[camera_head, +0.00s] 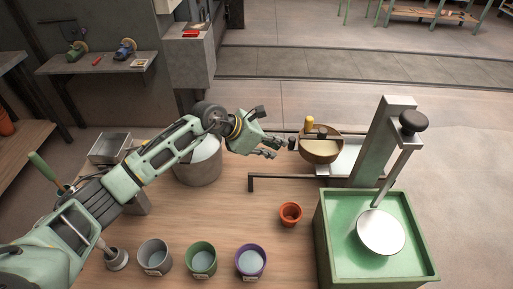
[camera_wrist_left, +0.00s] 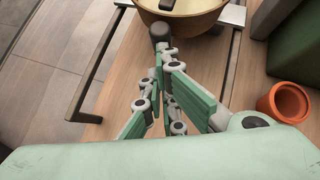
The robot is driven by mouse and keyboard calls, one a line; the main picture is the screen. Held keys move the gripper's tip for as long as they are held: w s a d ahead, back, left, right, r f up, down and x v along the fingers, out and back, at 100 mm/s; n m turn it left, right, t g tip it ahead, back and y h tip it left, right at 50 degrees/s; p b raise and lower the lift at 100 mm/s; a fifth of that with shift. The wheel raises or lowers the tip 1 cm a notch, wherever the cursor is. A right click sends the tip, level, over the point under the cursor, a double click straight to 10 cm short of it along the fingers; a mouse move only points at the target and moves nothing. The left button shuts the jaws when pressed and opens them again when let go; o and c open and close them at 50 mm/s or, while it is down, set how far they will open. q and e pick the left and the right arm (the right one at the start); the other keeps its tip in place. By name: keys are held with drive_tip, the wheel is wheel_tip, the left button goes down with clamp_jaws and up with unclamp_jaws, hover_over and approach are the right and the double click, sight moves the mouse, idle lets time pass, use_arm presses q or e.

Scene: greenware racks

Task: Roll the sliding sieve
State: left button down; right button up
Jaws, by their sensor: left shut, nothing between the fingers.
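The sliding sieve (camera_head: 320,154) is a round wooden-rimmed pan with a pale inside, sitting on dark rails (camera_head: 270,176) at the back of the table. A dark round knob (camera_head: 292,143) sticks out on its left side. A yellow upright piece (camera_head: 309,122) stands at its rim. My left gripper (camera_head: 277,147) is just left of the knob, empty, with its fingers shut. In the left wrist view the sieve (camera_wrist_left: 190,20) is at the top, and the knob (camera_wrist_left: 159,32) is right at my left fingertips (camera_wrist_left: 160,58); I cannot tell whether they touch. My right gripper is out of view.
A small orange pot (camera_head: 290,213) is in front of the sieve. Several coloured cups (camera_head: 201,260) line the front edge. A large bucket (camera_head: 198,170) stands below my left arm.

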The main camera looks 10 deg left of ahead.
sight(310, 144)
use_arm(q)
drive_tip(key=d+b, duration=0.1)
drive_tip(key=d, duration=0.2)
drive_tip(key=w+d+b, duration=0.1)
drive_tip(key=d, duration=0.3)
drive_tip(key=w+d+b, duration=0.1)
drive_tip(key=d, duration=0.3)
drive_tip(key=shift+w+f, duration=0.1)
drive_tip(key=shift+w, duration=0.05)
drive_tip(key=shift+d, duration=0.4)
drive_tip(key=shift+r, duration=0.2)
